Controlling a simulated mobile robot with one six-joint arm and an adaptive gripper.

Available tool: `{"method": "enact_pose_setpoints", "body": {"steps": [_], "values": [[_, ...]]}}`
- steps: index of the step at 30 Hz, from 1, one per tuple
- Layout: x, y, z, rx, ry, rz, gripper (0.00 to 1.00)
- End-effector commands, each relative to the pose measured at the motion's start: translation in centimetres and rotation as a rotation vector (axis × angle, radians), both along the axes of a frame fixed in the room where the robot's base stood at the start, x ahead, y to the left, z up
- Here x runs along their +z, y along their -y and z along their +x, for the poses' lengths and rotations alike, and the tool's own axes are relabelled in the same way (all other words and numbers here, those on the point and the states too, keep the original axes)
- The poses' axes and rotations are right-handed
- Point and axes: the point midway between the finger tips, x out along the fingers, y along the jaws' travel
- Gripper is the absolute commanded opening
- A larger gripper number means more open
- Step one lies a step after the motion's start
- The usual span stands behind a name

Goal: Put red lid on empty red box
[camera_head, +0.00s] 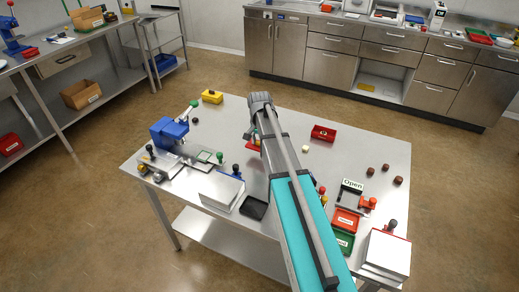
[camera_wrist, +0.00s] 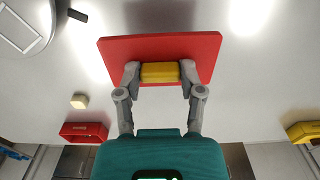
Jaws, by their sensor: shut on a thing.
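My gripper (camera_wrist: 160,78) is shut on the yellow handle (camera_wrist: 160,72) of the red lid (camera_wrist: 118,51) in the wrist view. The lid is a flat red plate, and a small part of it shows beside my arm in the head view (camera_head: 252,146). My arm hides the gripper and most of the lid there. The red box (camera_head: 323,133) stands on the table to the right of my arm, apart from the lid. It also shows at the lower left of the wrist view (camera_wrist: 83,132). I cannot clearly see inside it.
A small cream cube (camera_head: 306,149) lies near the red box. A yellow box (camera_head: 212,97) stands at the table's far left edge. Several brown pieces (camera_head: 385,168) lie to the right. A blue device (camera_head: 168,132) stands at the left. The table around the red box is mostly clear.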

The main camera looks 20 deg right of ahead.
Motion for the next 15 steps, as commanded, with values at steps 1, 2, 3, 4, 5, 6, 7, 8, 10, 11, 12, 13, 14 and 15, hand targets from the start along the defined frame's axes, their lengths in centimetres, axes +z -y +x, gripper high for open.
{"method": "enact_pose_setpoints", "body": {"steps": [1, 2, 3, 4, 5, 6, 7, 8, 10, 11, 12, 13, 14, 15], "values": [[0.0, 0.0, 0.0, 0.0, 0.0, 0.0, 0.3], [0.0, 0.0, 0.0, 0.0, 0.0, 0.0, 0.3], [-0.1, 0.0, 0.0, 0.001, 0.0, 0.0, 0.3], [-0.1, -0.1, 0.1, 0.001, 0.0, 0.0, 0.3], [-0.2, -0.1, 0.1, 0.001, 0.0, 0.0, 0.3], [-0.4, -0.1, 0.2, 0.001, 0.0, 0.0, 0.3], [-0.5, -0.2, 0.3, 0.001, 0.0, 0.0, 0.3], [-0.7, -0.3, 0.4, 0.001, 0.0, 0.0, 0.3], [-1.2, -0.5, 0.7, 0.002, 0.0, 0.0, 0.3], [-1.5, -0.6, 0.9, 0.002, 0.0, 0.0, 0.3], [-1.8, -0.6, 0.7, 0.001, 0.0, 0.0, 0.3], [-2.1, -0.6, 0.7, 0.001, 0.0, 0.0, 0.3], [-2.4, -0.6, 0.7, 0.001, 0.0, 0.0, 0.3], [-2.7, -0.6, 0.7, 0.001, 0.0, 0.0, 0.3]]}}
